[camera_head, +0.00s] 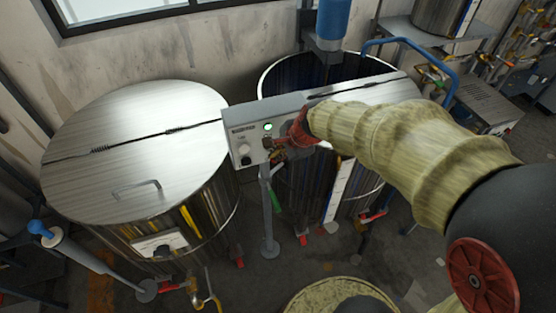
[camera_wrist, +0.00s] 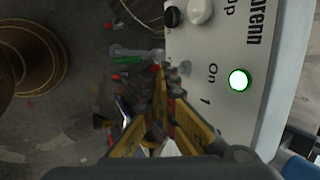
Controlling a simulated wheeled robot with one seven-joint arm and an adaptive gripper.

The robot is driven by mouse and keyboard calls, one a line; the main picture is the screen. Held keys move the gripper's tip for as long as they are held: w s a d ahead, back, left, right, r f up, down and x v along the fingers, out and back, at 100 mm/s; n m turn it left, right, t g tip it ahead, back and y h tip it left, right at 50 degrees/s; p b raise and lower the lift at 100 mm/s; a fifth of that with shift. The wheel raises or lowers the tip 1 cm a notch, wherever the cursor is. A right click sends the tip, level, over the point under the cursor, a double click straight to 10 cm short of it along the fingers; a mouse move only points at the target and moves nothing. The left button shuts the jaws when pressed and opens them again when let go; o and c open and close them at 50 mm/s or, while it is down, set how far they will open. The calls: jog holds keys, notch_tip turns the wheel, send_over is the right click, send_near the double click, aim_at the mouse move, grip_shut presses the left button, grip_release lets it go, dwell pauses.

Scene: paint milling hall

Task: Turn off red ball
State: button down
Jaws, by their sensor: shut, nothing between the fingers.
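No red ball shows clearly in either view. A grey control box (camera_head: 240,125) stands on a post between two steel tanks. Its lit green button (camera_head: 267,127) also shows in the wrist view (camera_wrist: 239,79), beside the printed words "On" and "1". A white knob (camera_wrist: 199,11) and a black knob (camera_wrist: 173,17) sit farther along the panel. My gripper (camera_head: 269,143) is at the box's front, just below the green button. In the wrist view my gripper (camera_wrist: 165,71) is shut and empty, its tips by the panel's edge. I cannot tell whether they touch it.
A lidded steel tank (camera_head: 140,125) stands left of the box. A half-open tank (camera_head: 345,170) with a blue mixer (camera_head: 333,20) stands behind my arm. Red handles (camera_head: 303,240) show low by the tanks. A blue-topped post (camera_head: 38,228) is at the left. Floor ahead is partly clear.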

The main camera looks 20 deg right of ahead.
jog(key=t+b, duration=0.1)
jog(key=b, duration=0.3)
jog(key=f+t+b, duration=0.1)
jog(key=b, duration=0.3)
jog(key=shift+s+f+t, duration=0.3)
jog(key=shift+s, duration=0.05)
jog(key=shift+r, duration=0.1)
jog(key=shift+r+p, duration=0.65)
